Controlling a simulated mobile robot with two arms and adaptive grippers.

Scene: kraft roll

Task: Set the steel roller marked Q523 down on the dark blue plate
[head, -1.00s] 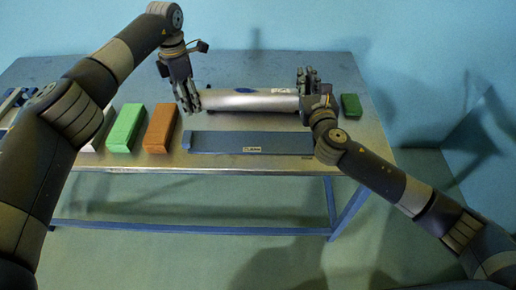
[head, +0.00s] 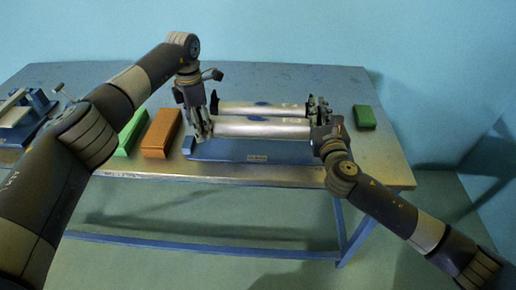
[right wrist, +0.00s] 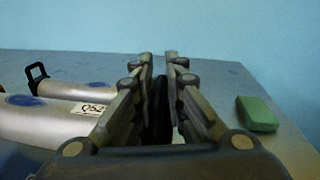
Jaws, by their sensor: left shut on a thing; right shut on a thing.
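A steel roller (head: 262,128), the nearer of two, lies level between my grippers. In the right wrist view this roller (right wrist: 35,122) carries a white label that reads "Q52", its last part hidden by my fingers. My left gripper (head: 201,128) is shut on its left end, and my right gripper (head: 318,128) is shut on its right end; the fingers (right wrist: 160,80) hide that end. The dark blue plate (head: 225,150) lies under and just in front of the roller, with a small label on its front edge. I cannot tell whether the roller touches it.
A second steel roller (head: 262,108) lies just behind on dark end brackets (head: 214,102). An orange block (head: 161,133) and a green block (head: 133,132) are left of the plate, a dark green block (head: 364,117) right. A blue fixture (head: 30,112) stands at the far left.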

